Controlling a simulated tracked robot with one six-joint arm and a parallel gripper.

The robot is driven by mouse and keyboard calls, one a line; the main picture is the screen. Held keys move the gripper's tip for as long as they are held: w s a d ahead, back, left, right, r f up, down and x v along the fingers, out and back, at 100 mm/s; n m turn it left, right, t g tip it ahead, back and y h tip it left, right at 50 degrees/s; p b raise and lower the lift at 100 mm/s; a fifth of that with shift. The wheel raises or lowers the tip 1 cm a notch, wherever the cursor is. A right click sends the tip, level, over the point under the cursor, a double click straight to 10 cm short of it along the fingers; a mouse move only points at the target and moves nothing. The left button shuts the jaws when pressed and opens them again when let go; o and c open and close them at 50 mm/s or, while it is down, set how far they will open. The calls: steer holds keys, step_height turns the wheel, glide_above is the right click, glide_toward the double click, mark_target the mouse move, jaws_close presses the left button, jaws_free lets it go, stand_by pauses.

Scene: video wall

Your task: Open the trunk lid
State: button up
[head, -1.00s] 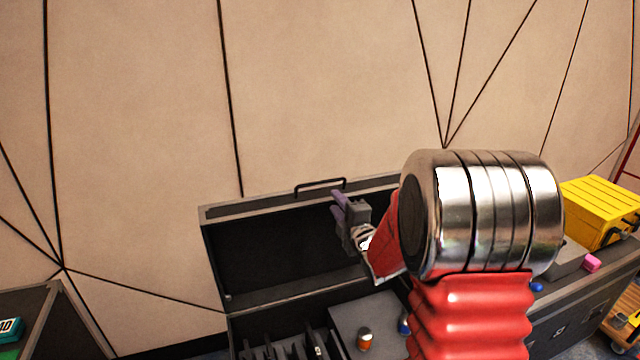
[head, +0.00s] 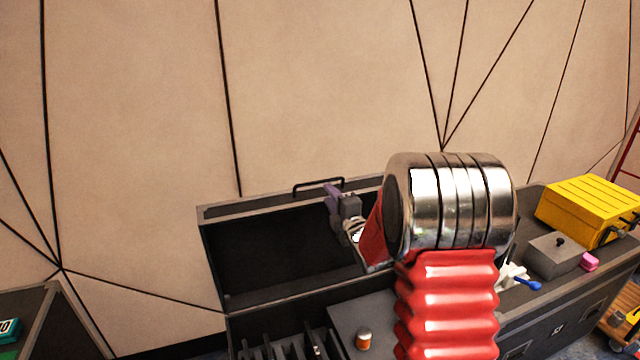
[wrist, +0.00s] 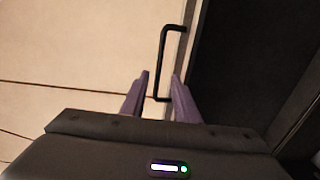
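The trunk (head: 275,312) is dark grey, and its lid (head: 270,250) stands raised, with its dark inner side facing me. A thin black handle (head: 318,183) is on the lid's upper edge; it also shows in the wrist view (wrist: 163,60). My gripper (head: 330,195) is at the lid's upper edge, just below and beside the handle. In the wrist view its two purple fingers (wrist: 160,92) are apart, with the handle's lower end between or just beyond their tips. Whether they touch it I cannot tell. My arm hides the right part of the lid.
An orange-and-white bottle (head: 363,338) stands on a grey surface by the trunk. At right are a yellow case (head: 590,208), a grey box (head: 552,255), a pink block (head: 589,261) and a blue-tipped item (head: 527,283). A panelled wall (head: 140,130) rises behind the lid.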

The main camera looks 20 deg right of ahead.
mark_target(319, 183)
steer(key=w, duration=0.9)
steer(key=shift+w+f, duration=0.15)
steer(key=shift+w, duration=0.05)
jaws_close()
steer(key=shift+f, duration=0.15)
stand_by(0.4)
